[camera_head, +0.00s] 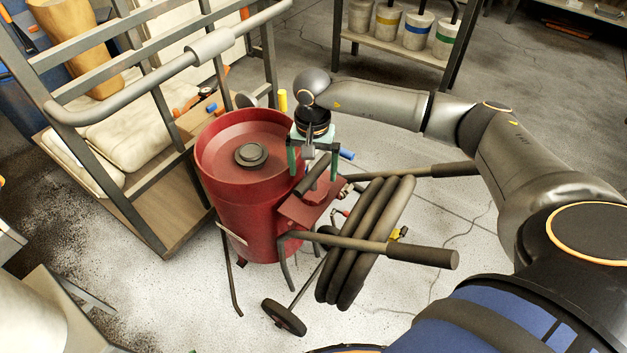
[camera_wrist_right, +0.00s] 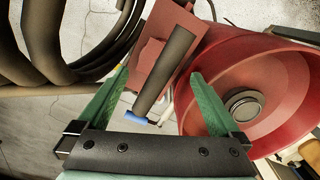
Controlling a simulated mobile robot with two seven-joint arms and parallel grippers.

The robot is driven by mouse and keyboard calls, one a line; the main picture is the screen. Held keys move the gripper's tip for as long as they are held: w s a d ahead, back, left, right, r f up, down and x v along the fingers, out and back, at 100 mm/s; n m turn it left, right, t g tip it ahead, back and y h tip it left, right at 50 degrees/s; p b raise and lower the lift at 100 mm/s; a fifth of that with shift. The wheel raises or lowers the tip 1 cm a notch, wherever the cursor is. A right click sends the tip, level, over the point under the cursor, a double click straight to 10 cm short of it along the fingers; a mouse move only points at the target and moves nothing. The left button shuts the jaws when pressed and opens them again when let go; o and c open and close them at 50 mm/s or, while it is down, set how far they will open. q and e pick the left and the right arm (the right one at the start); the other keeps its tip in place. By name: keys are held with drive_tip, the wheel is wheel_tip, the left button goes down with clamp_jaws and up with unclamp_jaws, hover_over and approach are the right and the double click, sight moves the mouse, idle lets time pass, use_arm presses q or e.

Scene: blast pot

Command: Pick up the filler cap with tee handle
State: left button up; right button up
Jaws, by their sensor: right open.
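A dark bar (camera_head: 319,172), which looks like the tee handle of the filler cap, lies at a slant over a red plate on the side of the red blast pot (camera_head: 243,210). In the right wrist view the dark bar (camera_wrist_right: 166,70) shows between the fingers, with no visible contact. The cap's body under it cannot be made out. My right gripper (camera_head: 314,165), with green fingers, is open and points down above the bar beside the pot's rim. It also shows in the right wrist view (camera_wrist_right: 160,75). My left gripper is not in view.
A round grey disc (camera_head: 251,155) sits in the pot's dished top. A coiled dark hose (camera_head: 368,240) hangs beside the pot between two dark-gripped handles (camera_head: 425,257). A metal rack (camera_head: 150,110) with sacks stands at left. A shelf with several canisters (camera_head: 415,32) is behind.

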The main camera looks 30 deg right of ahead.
sight(313, 189)
wheel_tip(313, 189, down, 6)
drive_tip(key=shift+w+d+r, duration=0.1)
drive_tip(key=shift+d, duration=0.05)
drive_tip(key=c, duration=1.4)
